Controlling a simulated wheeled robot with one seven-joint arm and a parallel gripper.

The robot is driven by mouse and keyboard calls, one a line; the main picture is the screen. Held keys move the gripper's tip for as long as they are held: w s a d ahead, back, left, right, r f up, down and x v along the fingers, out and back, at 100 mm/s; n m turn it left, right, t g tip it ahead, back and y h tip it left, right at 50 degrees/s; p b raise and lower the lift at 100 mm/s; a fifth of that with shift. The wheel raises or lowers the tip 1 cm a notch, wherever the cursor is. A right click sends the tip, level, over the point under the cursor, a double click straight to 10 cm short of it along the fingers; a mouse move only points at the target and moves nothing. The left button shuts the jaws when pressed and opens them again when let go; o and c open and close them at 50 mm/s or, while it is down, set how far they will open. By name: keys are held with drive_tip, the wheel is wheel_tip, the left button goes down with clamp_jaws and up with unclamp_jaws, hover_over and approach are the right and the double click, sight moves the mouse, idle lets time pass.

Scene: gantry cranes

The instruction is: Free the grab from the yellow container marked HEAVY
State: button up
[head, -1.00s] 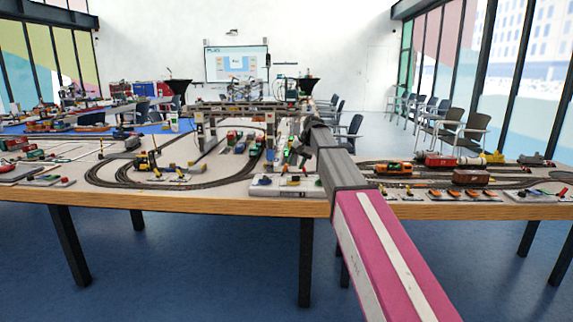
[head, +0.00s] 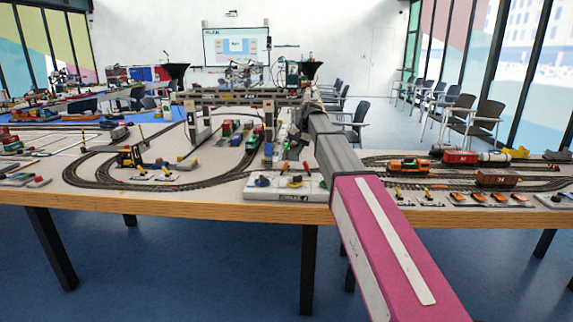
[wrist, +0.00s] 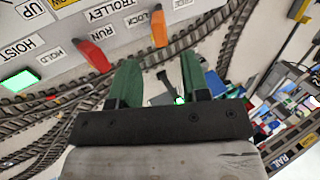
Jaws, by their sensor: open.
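My gripper (wrist: 160,78) has green fingers, which stand apart with nothing between them in the wrist view. The white control panel (wrist: 125,25) is at the upper left there, beyond the fingers. It has labels such as HOIST, TROLLEY, RUN, LOCK and HOLD. A red lever (wrist: 94,55) and an orange lever (wrist: 159,28) stand on it, apart from the fingers. In the head view the panel (head: 262,194) lies at the table's front edge, left of my arm. The gantry crane (head: 215,97) stands behind it. I cannot make out the grab or the HEAVY container.
Toy track (head: 95,178) loops over the wooden-edged table (head: 210,209). Coloured containers (head: 233,127) stand under the crane. An orange locomotive (head: 402,165) and a brown wagon (head: 497,178) are on the right. A green light (wrist: 20,80) glows on the panel's left.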

sight(286, 163)
drive_tip(key=x, duration=0.7)
drive_tip(key=shift+a+f, duration=0.15)
drive_tip(key=shift+f, duration=0.15)
clamp_jaws()
